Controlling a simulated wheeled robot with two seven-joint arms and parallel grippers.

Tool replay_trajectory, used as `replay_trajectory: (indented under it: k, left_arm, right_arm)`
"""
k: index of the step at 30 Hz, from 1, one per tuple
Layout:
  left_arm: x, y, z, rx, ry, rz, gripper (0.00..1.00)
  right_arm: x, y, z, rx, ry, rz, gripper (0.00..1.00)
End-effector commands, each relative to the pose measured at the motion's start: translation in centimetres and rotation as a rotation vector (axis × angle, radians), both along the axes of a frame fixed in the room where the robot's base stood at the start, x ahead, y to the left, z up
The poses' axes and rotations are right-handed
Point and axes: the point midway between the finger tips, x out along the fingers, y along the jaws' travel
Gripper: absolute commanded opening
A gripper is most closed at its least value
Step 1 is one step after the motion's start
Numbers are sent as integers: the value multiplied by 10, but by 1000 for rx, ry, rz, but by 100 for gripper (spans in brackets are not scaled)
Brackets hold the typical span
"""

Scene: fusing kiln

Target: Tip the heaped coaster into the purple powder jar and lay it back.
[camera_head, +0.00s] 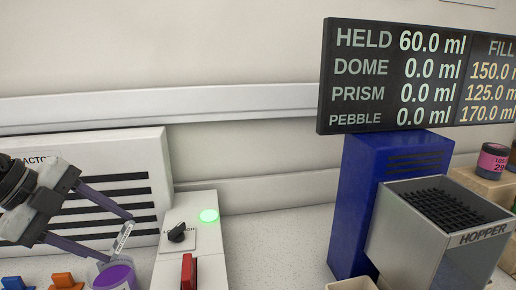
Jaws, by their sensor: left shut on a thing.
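My left gripper (121,238) comes in from the left and is shut on a small pale piece with dark marks (123,236), seen tilted between its fingertips. I cannot tell whether this piece is the coaster, and I see no heap on it. Just below it is a jar with a round purple surface (115,276) and a clear or pale rim, cut by the bottom edge. I cannot tell whether the piece touches the jar. My right gripper is out of view.
A control box with a black knob (177,234), green light (208,216) and red lever (188,271) stands right of the jar. Blue (12,283) and orange (63,281) items lie left. A hopper (430,240) stands right. The display (415,78) reads HELD 60.0 ml.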

Motion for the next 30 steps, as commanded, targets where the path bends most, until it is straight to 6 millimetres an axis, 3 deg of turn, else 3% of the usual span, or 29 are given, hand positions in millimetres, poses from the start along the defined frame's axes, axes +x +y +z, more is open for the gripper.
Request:
replay_trajectory:
  k: [17,30]
  left_arm:
    - [4,-21,-4,331,94,-7,30]
    - [8,-31,-10,577,159,-5,30]
  right_arm:
    - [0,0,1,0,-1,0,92]
    - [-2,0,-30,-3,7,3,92]
